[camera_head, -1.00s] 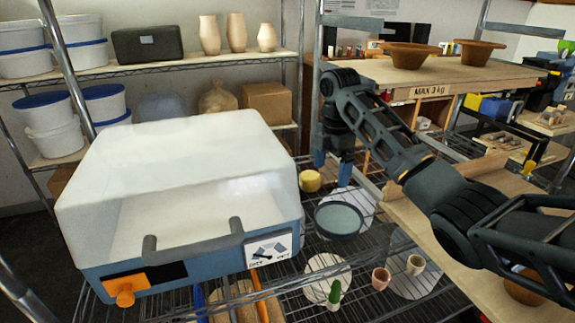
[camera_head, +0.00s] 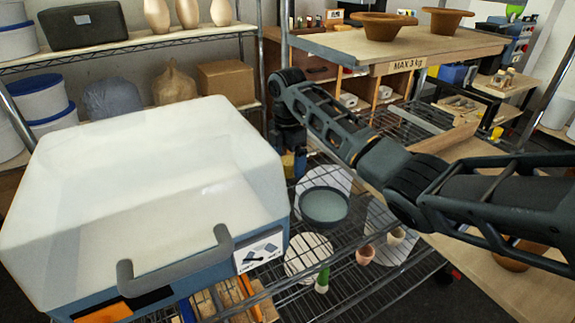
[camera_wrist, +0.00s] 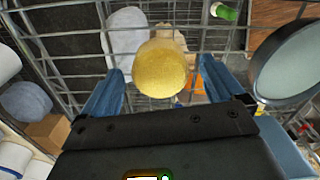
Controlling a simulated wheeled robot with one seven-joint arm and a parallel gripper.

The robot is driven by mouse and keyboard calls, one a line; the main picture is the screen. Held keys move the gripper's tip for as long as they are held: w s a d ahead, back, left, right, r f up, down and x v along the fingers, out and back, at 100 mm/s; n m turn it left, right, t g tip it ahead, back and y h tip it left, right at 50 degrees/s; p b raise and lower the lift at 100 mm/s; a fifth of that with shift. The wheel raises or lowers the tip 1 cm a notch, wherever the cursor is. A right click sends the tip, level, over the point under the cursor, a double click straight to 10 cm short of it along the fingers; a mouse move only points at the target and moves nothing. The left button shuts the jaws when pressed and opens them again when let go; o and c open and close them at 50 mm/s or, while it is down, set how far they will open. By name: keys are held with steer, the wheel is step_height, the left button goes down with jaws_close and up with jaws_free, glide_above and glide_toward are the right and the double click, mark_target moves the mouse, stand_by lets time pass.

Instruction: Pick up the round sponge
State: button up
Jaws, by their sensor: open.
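The round yellow sponge (camera_wrist: 160,68) shows in the wrist view between the two blue fingers of my gripper (camera_wrist: 162,82), with a gap on each side. My gripper is open and holds nothing. In the head view, my gripper (camera_head: 294,163) points down at the wire shelf just right of the white-lidded machine. A small part of the yellow sponge (camera_head: 287,162) shows there beside a blue finger, and the rest is hidden.
The white-lidded machine (camera_head: 150,180) stands close on the left. A dark round dish (camera_head: 324,207) lies on the wire shelf to the right, with small pots (camera_head: 365,255) nearer. A wooden shelf (camera_head: 400,60) with brown bowls stands behind.

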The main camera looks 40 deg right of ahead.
mark_target(288, 161)
steer(key=shift+f, duration=0.55)
steer(key=c, duration=1.1)
step_height(288, 161, up, 10)
steer(key=shift+r, duration=0.1)
steer(key=o, duration=0.4)
steer(key=c, duration=0.3)
steer(key=shift+p, duration=0.35)
